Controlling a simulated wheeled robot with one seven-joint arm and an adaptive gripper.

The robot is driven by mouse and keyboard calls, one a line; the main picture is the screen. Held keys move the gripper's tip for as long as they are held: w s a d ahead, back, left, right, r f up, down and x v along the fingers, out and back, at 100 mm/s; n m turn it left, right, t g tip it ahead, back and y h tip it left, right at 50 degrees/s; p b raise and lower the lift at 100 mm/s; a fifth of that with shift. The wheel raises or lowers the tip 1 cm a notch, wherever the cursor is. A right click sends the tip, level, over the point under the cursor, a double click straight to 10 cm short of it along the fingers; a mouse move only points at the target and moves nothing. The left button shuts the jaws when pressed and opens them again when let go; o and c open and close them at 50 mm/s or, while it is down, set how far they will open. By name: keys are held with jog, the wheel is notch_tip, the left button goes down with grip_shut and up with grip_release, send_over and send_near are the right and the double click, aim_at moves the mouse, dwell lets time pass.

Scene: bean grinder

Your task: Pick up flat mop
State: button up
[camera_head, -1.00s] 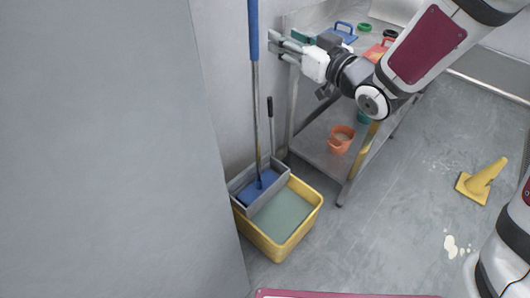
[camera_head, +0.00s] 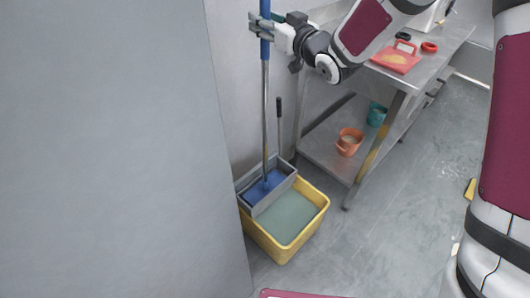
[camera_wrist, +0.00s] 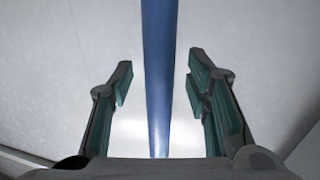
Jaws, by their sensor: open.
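The flat mop (camera_head: 266,100) stands upright in the head view, with a blue upper handle, a grey metal shaft and a blue head low in the grey wringer of a yellow bucket (camera_head: 262,238). My gripper (camera_head: 262,28) is at the blue upper part of the handle. In the wrist view the blue handle (camera_wrist: 158,75) runs between the two open fingers of my gripper (camera_wrist: 160,90). Gaps show on both sides of the handle, so the fingers appear not to touch it.
A metal table (camera_head: 408,78) stands right of the bucket, with a red board (camera_head: 396,57) on top and an orange pot (camera_head: 349,142) on its lower shelf. A grey wall (camera_head: 172,150) fills the left. A dark-handled stick (camera_head: 279,115) stands beside the mop.

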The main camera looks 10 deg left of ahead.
jog(key=shift+w+a, duration=0.35)
jog(key=shift+w, duration=0.15)
grip_shut()
jog(key=shift+r, duration=0.1)
